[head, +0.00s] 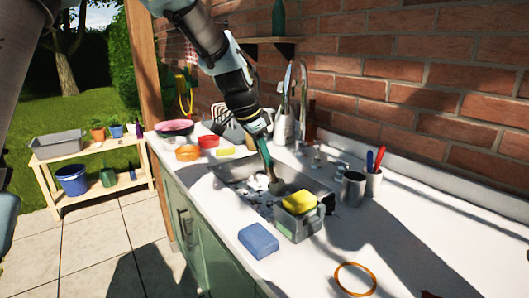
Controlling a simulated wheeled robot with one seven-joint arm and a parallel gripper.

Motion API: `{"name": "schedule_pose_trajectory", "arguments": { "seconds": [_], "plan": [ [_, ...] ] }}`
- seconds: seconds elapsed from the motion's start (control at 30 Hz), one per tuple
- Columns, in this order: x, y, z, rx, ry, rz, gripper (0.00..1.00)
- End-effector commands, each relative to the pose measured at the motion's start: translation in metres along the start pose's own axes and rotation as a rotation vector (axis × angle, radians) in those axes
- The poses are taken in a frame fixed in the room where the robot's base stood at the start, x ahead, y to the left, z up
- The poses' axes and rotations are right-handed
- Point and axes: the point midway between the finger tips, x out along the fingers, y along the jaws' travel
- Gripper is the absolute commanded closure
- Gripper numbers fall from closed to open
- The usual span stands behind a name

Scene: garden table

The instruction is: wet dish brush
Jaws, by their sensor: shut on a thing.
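My gripper (258,130) is shut on the dish brush (267,160), near the top of its dark teal handle. The brush hangs steeply downward, its rounded head (276,187) over or in the sink (232,176). White foam or water shows in the sink basin. I cannot tell whether the head touches the water. A grey tap (304,100) rises behind the sink.
A grey caddy (298,226) with a yellow sponge (299,202) stands at the sink's near right corner. A blue cloth or sponge (258,240) lies in front. Bowls (187,153) sit left; metal cup (353,188) right. The right counter is mostly clear around an orange ring (355,279).

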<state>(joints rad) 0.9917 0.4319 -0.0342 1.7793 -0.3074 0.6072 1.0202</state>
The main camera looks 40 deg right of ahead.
Motion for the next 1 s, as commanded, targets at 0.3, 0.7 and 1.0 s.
{"name": "schedule_pose_trajectory", "arguments": {
  "seconds": [0.3, 0.7, 1.0],
  "plan": [
    [0.032, 0.004, 0.012, 0.002, 0.0, 0.0, 1.0],
    [0.067, 0.007, 0.027, 0.0, 0.001, -0.001, 1.0],
    [0.089, 0.01, 0.035, -0.001, 0.0, 0.0, 1.0]
  ]
}}
